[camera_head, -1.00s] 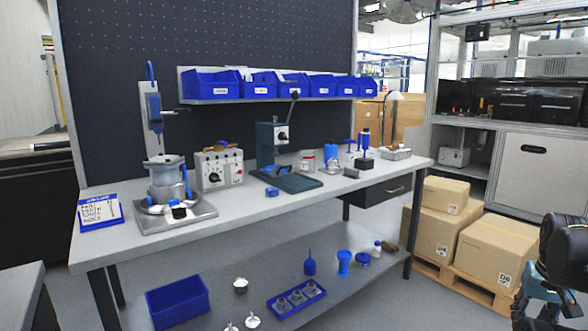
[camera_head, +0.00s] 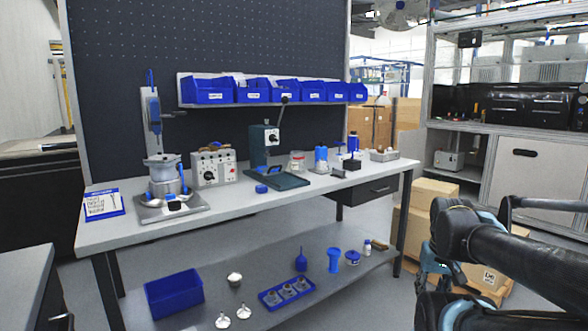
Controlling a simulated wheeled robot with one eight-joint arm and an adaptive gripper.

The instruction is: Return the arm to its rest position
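My arm enters from the right edge and lies folded at the lower right, black with blue-grey joint covers. My gripper (camera_head: 427,285) seems to hang at the lower left end of the arm, beyond the bench's right end. It is partly hidden and too small to show whether its fingers are apart. I see nothing clearly held. The workbench (camera_head: 240,208) stands left of the arm, apart from it. On the bench a machined housing (camera_head: 163,178) stands upright on a metal base plate (camera_head: 150,212) at the left.
A green press (camera_head: 268,155), a grey control box (camera_head: 213,168) and small bottles stand on the bench. Blue bins (camera_head: 210,90) line the shelf above. The lower shelf holds a blue crate (camera_head: 174,293) and a parts tray (camera_head: 287,292). Cardboard boxes (camera_head: 420,195) stand behind my arm.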

